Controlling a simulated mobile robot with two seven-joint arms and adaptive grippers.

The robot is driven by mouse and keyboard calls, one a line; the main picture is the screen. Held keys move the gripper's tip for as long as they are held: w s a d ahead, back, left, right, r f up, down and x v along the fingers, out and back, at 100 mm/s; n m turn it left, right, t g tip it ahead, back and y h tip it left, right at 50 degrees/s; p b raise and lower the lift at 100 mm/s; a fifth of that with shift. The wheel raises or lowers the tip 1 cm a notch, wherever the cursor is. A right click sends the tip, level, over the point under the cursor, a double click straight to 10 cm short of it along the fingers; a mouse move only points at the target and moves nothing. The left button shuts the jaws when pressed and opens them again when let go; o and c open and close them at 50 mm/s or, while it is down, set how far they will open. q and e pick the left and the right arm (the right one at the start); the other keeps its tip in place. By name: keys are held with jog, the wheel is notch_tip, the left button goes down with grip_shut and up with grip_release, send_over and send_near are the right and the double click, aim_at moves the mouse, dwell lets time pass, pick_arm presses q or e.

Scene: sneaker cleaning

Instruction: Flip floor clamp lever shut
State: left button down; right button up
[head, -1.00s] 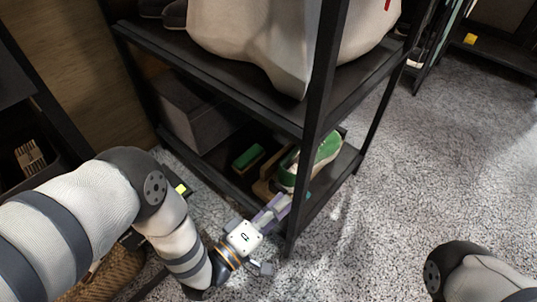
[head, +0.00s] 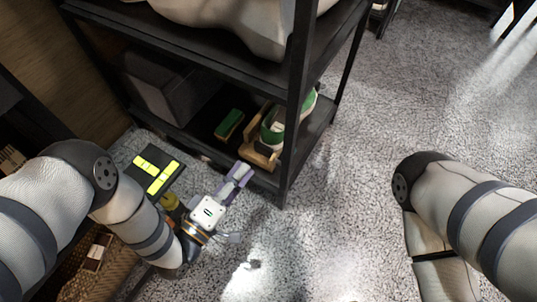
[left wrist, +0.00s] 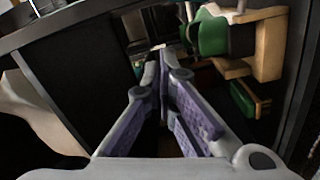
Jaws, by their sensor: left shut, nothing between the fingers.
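A green and white sneaker (head: 271,130) sits in a tan wooden holder (head: 258,158) on the low black shelf, partly behind the shelf's front post. My left gripper (head: 242,172), with purple fingers, is at the shelf's front edge, just left of and in front of the holder. Its fingers are shut and empty. In the left wrist view the fingertips (left wrist: 164,68) meet, with the sneaker (left wrist: 212,36) and the holder (left wrist: 268,48) beyond them to the upper right. I cannot make out a clamp lever clearly. My right gripper is out of view.
A green brush (head: 229,123) and a dark grey box (head: 168,85) share the low shelf. A black mat with yellow-green strips (head: 155,172) lies on the floor at left. A wicker basket (head: 88,270) stands lower left. The speckled floor (head: 340,200) is open to the right.

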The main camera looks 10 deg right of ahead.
pick_arm(q)
jog(key=shift+p+v, duration=0.45)
jog(key=shift+v, duration=1.9)
jog(key=shift+f, duration=0.1)
